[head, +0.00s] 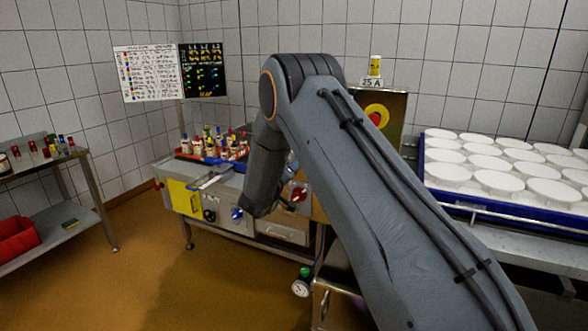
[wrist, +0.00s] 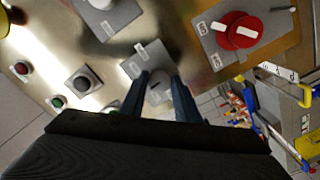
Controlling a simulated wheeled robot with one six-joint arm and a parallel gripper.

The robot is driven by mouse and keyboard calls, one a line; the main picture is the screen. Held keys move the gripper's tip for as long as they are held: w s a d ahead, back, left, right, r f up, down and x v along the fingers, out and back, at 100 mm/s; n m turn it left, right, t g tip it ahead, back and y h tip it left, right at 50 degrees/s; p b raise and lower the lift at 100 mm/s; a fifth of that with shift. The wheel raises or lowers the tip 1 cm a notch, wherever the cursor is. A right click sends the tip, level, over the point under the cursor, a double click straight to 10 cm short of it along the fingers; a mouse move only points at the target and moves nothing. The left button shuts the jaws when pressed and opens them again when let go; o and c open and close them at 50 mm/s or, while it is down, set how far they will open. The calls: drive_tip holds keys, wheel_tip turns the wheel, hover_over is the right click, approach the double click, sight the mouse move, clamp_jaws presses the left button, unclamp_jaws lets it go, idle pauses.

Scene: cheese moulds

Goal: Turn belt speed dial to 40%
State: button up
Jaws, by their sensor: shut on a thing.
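In the wrist view, a small grey dial (wrist: 158,88) sits on a light label plate (wrist: 147,58) on a metal control panel. My gripper (wrist: 163,88) has one dark blue-grey finger on each side of this dial and is shut on it. The fingers and the gripper body hide the lower part of the dial. The marks on its plate are too blurred to read, so I cannot tell its setting. In the head view my own arm covers the middle of the scene, and the fingertips cannot be made out.
A red knob (wrist: 240,30) is on a grey plate beside the dial in the wrist view. Black (wrist: 82,82), red (wrist: 21,68) and green (wrist: 57,102) buttons are on the other side. In the head view, a blue tray of white moulds (head: 453,209) stands right; a steel shelf (head: 88,190) stands left.

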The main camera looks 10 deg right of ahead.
drive_tip(key=shift+n, duration=3.9)
drive_tip(key=o, duration=1)
drive_tip(key=shift+o, duration=0.2)
drive_tip(key=shift+a, duration=0.1)
drive_tip(key=b+v, duration=0.1)
drive_tip(key=v, duration=0.7)
drive_tip(key=shift+b, duration=0.4)
